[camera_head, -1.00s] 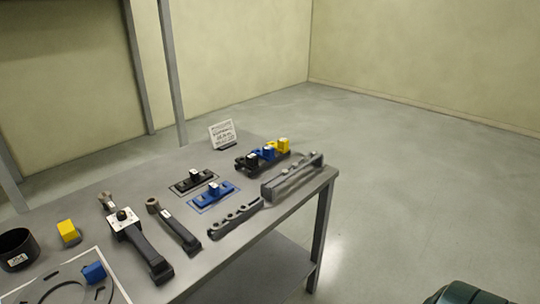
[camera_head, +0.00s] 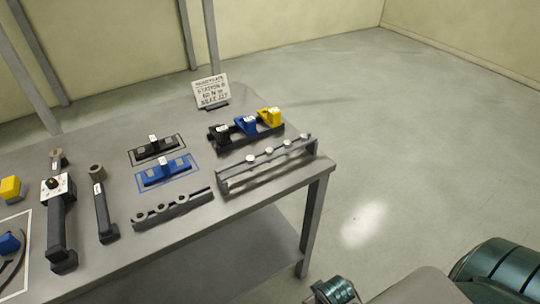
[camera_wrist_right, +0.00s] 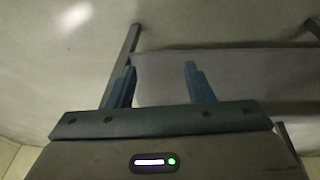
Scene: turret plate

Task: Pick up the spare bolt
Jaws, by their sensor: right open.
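Several bolts with pale round heads stand in a row in a long grey rack (camera_head: 268,168) near the table's right end; one is the leftmost bolt (camera_head: 250,158) and one the rightmost bolt (camera_head: 307,137). I cannot tell which is the spare bolt. My right gripper (camera_wrist_right: 160,70) is open and empty in the right wrist view, with its two blue fingers apart and the table's frame beyond them. In the head view only parts of my right arm show at the bottom right, away from the table. My left gripper is out of view.
Behind are a black holder with coloured blocks (camera_head: 246,126), a blue fixture (camera_head: 166,172), a black fixture (camera_head: 154,148) and a sign (camera_head: 211,91). Tools lie left. Floor right of the table is clear.

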